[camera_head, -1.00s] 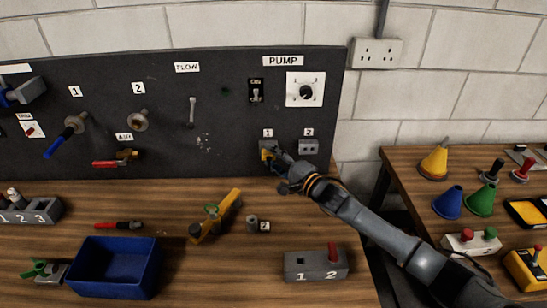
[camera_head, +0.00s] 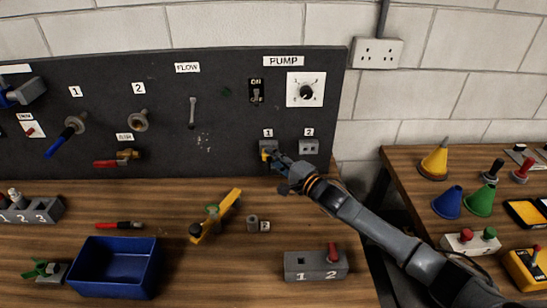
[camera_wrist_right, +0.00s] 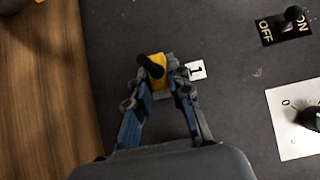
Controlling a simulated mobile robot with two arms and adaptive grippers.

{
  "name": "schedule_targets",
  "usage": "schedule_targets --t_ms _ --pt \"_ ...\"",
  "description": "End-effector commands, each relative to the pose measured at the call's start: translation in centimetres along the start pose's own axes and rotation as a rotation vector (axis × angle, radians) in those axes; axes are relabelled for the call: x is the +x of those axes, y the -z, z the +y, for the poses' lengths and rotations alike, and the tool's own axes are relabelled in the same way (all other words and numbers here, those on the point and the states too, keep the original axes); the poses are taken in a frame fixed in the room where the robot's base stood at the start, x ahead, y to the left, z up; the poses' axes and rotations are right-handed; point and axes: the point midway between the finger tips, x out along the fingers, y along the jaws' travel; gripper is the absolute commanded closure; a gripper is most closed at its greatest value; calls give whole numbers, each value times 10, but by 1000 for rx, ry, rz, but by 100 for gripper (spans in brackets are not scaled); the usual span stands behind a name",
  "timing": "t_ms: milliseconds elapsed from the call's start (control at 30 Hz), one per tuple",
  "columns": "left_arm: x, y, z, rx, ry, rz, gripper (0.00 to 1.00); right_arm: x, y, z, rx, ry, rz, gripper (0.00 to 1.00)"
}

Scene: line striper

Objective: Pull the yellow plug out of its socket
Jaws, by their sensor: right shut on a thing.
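The yellow plug (camera_head: 265,154) is at the grey socket marked 1 (camera_head: 267,143) on the dark panel, under the PUMP label. My right gripper (camera_head: 274,160) reaches it from the lower right and covers most of it. In the right wrist view the yellow plug (camera_wrist_right: 159,72), with a black part on it, sits between the two fingers of my right gripper (camera_wrist_right: 158,88), which are shut on it. I cannot tell how deep the plug sits in the socket. My left gripper is not in view.
Socket 2 (camera_head: 308,147) is to the right of the plug. The ON switch (camera_head: 256,92) and a dial (camera_head: 306,91) are above. A grey block marked 1 and 2 (camera_head: 297,265), a blue bin (camera_head: 92,285) and a yellow tool (camera_head: 221,211) are on the wooden table.

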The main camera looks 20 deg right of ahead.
Motion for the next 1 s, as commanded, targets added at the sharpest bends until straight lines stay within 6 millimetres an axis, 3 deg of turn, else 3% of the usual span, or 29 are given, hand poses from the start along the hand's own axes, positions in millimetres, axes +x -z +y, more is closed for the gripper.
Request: schedule_targets --t_ms 1000 --pt "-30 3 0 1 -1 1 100 -26 -23 -1 3 -1 -3 100"
